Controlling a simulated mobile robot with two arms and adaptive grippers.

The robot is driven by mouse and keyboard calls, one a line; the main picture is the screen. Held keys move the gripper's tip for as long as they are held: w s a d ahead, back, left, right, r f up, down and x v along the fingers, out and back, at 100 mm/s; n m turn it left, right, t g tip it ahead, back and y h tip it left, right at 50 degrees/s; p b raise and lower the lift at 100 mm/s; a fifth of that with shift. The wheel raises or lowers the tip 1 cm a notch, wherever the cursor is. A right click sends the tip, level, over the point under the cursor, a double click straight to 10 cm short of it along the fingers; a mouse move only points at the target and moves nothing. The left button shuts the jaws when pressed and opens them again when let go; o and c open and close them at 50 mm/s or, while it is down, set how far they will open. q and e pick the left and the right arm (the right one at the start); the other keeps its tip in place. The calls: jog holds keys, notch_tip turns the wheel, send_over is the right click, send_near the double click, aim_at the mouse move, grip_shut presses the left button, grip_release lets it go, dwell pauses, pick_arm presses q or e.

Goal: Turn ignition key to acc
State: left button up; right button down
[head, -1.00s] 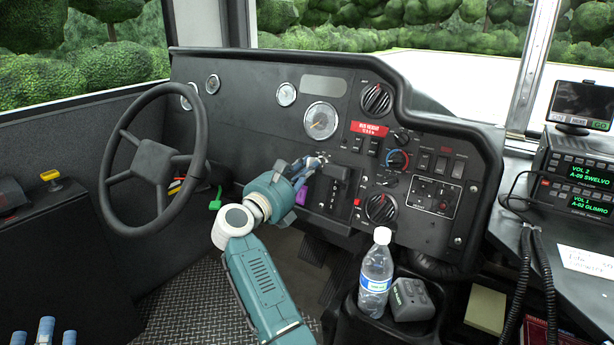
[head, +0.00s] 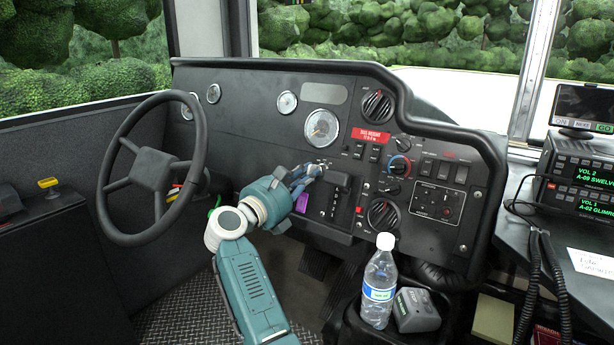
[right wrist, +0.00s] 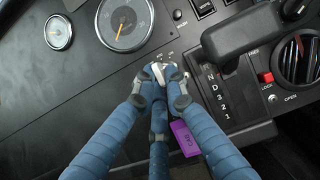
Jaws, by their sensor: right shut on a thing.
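My right gripper (head: 312,170) reaches the dashboard below the large gauge, left of the gear selector. In the right wrist view, its blue fingers (right wrist: 160,84) are shut on the ignition key at the switch. Only a small pale metal part of the key (right wrist: 158,71) shows between the fingertips. A purple tag (right wrist: 185,137) hangs below the fingers; it also shows in the head view (head: 302,203). Small position marks lie above the switch, but the key's angle is hidden by the fingers. My left gripper is out of view.
The gear selector (head: 333,196) and its lever stand close to the right of my fingers. The steering wheel (head: 152,168) is to the left. A water bottle (head: 379,283) and a grey device (head: 416,310) stand at the lower right.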

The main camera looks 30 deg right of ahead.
jog(key=shift+a+f, duration=0.1)
jog(key=shift+f, duration=0.05)
jog(key=c, duration=2)
grip_release()
jog(key=shift+c, duration=0.2)
notch_tip(320, 180, up, 10)
